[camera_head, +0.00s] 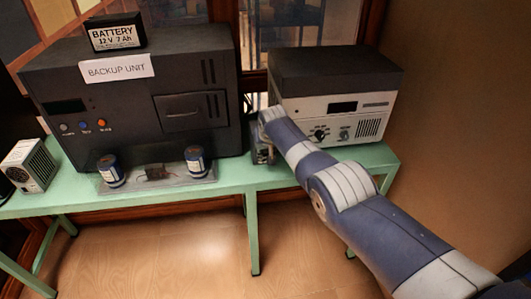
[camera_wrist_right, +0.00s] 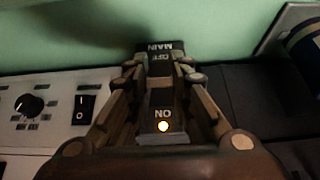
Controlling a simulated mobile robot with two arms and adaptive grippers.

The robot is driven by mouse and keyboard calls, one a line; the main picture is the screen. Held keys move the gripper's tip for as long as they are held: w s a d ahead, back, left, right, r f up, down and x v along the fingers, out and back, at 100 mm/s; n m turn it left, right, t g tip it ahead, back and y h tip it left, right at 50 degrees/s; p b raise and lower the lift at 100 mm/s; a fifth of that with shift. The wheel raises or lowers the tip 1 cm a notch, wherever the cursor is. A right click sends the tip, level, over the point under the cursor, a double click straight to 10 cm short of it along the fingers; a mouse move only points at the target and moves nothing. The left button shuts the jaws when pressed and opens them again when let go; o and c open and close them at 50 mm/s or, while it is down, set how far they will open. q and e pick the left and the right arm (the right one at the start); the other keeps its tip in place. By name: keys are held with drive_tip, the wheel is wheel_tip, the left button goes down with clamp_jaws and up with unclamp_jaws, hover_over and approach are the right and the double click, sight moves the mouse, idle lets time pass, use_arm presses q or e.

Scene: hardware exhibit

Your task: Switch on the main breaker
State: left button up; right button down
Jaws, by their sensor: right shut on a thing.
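The main breaker (camera_wrist_right: 160,48) shows in the right wrist view, a dark block with upside-down labels MAIN, OFF and ON. In the head view my right gripper (camera_head: 264,150) is at the gap between the two units, largely hidden by my own wrist. The exact lever position is hard to tell. My left gripper is not in view.
The black backup unit (camera_head: 140,85) with a battery (camera_head: 115,33) on top stands at left. A white and black unit (camera_head: 350,105) stands at right. Cans on a tray (camera_head: 165,187) and a small heater-like box (camera_head: 30,165) sit on the green table (camera_head: 225,185).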

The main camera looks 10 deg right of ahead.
drive_tip(key=c, duration=1.4)
unclamp_jaws()
drive_tip(key=shift+f, duration=0.1)
drive_tip(key=shift+c, duration=0.2)
drive_tip(key=shift+s+r, duration=0.15)
drive_tip(key=shift+r, duration=0.4)
drive_tip(key=v, duration=1.1)
drive_tip(key=shift+s+f, duration=0.1)
drive_tip(key=shift+f, duration=0.05)
